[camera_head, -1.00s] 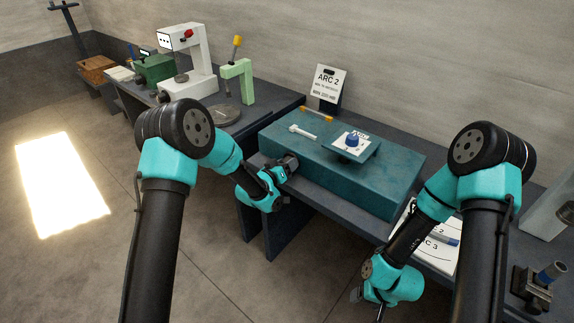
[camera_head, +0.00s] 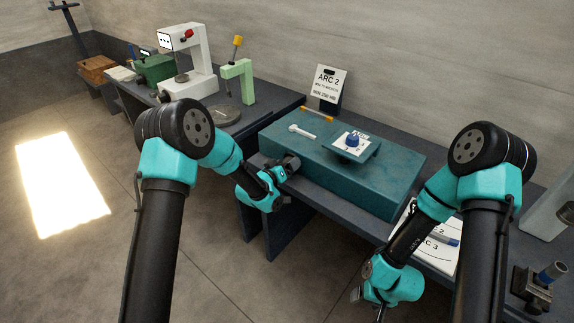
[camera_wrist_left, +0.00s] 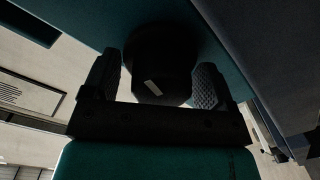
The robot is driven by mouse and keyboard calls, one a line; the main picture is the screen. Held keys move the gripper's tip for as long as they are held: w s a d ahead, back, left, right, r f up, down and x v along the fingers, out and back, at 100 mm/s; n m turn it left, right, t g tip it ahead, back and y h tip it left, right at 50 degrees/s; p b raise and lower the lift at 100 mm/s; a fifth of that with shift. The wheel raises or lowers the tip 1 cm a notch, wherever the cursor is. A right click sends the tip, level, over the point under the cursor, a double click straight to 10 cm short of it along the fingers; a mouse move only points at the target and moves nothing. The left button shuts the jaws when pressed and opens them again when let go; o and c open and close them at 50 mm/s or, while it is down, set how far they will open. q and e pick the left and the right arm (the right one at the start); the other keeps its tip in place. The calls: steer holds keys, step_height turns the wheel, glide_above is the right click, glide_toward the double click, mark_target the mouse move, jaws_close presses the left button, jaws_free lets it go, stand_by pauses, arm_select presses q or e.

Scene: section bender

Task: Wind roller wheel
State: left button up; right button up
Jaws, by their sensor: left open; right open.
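The teal bender block (camera_head: 330,175) stands on the dark bench. In the left wrist view, a dark round wheel with a small pale mark (camera_wrist_left: 158,78) projects from the block's face. My left gripper (camera_head: 289,163) is at the left front of the block. In the left wrist view its two ridged fingers (camera_wrist_left: 155,80) are open, one on each side of the wheel; I cannot tell whether they touch it. In the head view the wheel is hard to make out behind the gripper. My right gripper (camera_head: 372,303) hangs low in front of the bench, its fingers barely visible, away from the block.
On the block are a blue knob on a dial plate (camera_head: 352,141), a white-headed pin (camera_head: 302,131) and an orange-ended rod (camera_head: 316,114). An ARC 2 sign (camera_head: 327,84) stands behind. A green stand (camera_head: 238,80) is to the left, and printed sheets (camera_head: 440,256) lie to the right.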

arm_select(q)
steer(key=f+v, duration=0.1)
steer(key=v, duration=1.6)
steer(key=shift+s+r, duration=0.2)
steer(key=shift+r, duration=0.2)
steer(key=shift+a, duration=0.1)
steer(key=m, duration=1)
steer(key=shift+w+f+t, duration=0.25)
steer(key=shift+f+t, duration=0.05)
steer(key=shift+d, duration=0.25)
steer(key=x, duration=1.7)
steer(key=shift+d+r, duration=0.15)
steer(key=shift+d, duration=0.15)
steer(key=shift+c, duration=0.2)
steer(key=c, duration=0.9)
